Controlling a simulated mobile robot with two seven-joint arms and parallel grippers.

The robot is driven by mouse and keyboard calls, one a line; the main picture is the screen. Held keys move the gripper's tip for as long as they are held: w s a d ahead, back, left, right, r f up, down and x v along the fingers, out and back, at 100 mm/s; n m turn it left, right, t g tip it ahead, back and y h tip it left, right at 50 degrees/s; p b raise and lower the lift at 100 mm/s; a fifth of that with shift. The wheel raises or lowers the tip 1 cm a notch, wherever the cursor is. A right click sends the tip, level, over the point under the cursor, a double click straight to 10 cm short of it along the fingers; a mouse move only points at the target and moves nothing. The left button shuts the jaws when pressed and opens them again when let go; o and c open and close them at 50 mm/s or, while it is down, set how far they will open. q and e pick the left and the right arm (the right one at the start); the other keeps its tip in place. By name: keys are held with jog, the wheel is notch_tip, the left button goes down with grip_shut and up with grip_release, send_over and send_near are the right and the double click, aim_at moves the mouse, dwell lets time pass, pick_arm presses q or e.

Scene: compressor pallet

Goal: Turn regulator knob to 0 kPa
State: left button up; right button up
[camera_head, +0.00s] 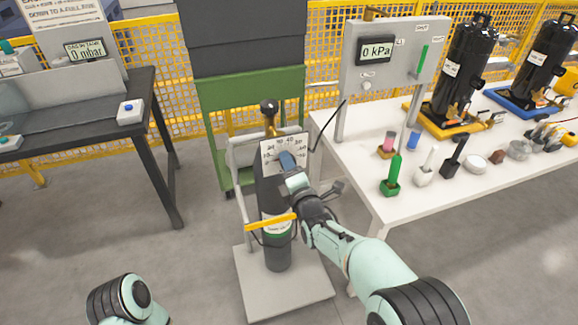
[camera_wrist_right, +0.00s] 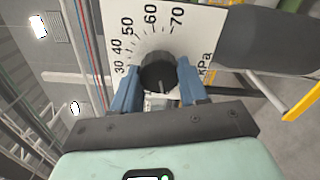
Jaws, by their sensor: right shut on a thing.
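The black regulator knob (camera_wrist_right: 157,72) sits at the centre of a white dial plate (camera_wrist_right: 192,22) marked in kPa, with numbers such as 30 to 70 showing. In the head view the dial plate (camera_head: 299,146) is on the gas bottle cart, and the gripper hides the knob. My right gripper (camera_wrist_right: 158,68) has its blue fingers on both sides of the knob, shut on it; it also shows in the head view (camera_head: 288,161). A display (camera_head: 376,50) on the grey panel reads 0 kPa. My left gripper is out of view.
The dark gas bottle (camera_head: 276,253) stands on a cart with a pale base (camera_head: 303,298). A white table (camera_head: 424,204) with small holders and compressors is at the right. A dark bench (camera_head: 152,150) stands left. Grey floor lies between.

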jog(key=o, duration=1.1)
jog(key=shift+c, duration=0.2)
jog(key=v, duration=1.3)
jog(key=shift+s, duration=0.2)
jog(key=shift+d, duration=0.1)
jog(key=s+d+f+m+g+h+p, duration=0.1)
jog(key=s+d+f+m+g+p, duration=0.2)
jog(key=f, duration=0.6)
jog(key=s+d+f+m+g+h+p, duration=0.1)
jog(key=s+d+f+m+g, duration=0.2)
jog(key=f+m, duration=0.45)
jog(key=s+d+f+m+g+h+p, duration=0.2)
jog(key=s+f+m+g, duration=0.1)
jog(key=f, duration=0.7)
jog(key=s+f+m+g+y+p, duration=0.1)
jog(key=s+f+m+g+p, duration=0.1)
jog(key=s+f+m+g, duration=0.2)
jog(key=s+f+m+g+y+p, duration=0.1)
jog(key=s+f+m+g, duration=0.4)
jog(key=s+m, duration=0.6)
jog(key=s+p, duration=0.1)
jog(key=s, duration=0.7)
jog(key=shift+f, duration=0.25)
